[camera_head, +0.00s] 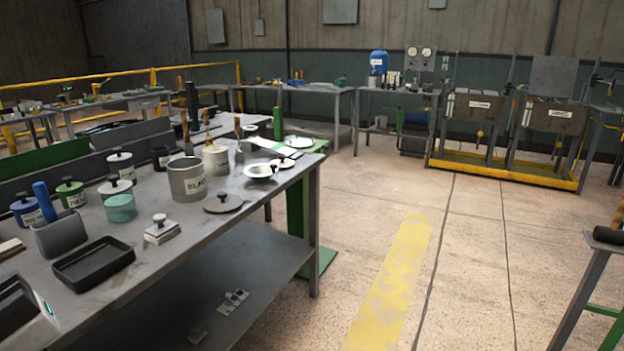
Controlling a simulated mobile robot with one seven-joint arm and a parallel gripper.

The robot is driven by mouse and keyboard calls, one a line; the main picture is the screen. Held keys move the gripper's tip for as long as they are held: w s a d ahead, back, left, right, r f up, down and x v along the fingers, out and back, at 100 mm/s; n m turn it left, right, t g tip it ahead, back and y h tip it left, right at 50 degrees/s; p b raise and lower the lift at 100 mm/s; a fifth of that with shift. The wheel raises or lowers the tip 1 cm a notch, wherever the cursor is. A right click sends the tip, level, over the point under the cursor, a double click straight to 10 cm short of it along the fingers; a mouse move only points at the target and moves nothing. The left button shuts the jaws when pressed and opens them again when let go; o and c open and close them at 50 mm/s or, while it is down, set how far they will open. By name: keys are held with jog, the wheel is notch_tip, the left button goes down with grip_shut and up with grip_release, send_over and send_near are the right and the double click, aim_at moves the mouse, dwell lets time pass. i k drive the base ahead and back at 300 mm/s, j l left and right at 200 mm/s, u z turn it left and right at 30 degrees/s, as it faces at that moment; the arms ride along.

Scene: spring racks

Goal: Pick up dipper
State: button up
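I cannot pick out the dipper with certainty. A slim wooden-handled tool (186,128) stands up at the grey pot labelled "BLACK" (187,179) on the left workbench (240,225); its lower end is hidden, so I cannot tell whether it is in the pot or behind it. Another wooden handle (237,127) rises just right of the cream pot (215,159). A shallow metal bowl (261,171) sits near the bench's right edge. My gripper is not in view.
Lidded pots, a round dark lid (223,203) and a black tray (94,263) crowd the bench. Open floor with a yellow stripe (392,285) lies to its right. A rack with a yellow base (505,171) stands at the back right.

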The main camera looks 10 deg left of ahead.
aim_at(239, 157)
jog(key=i+l+u, duration=0.25)
jog(key=i+u, duration=0.15)
jog(key=i+l+u, duration=0.35)
jog(key=i, duration=0.25)
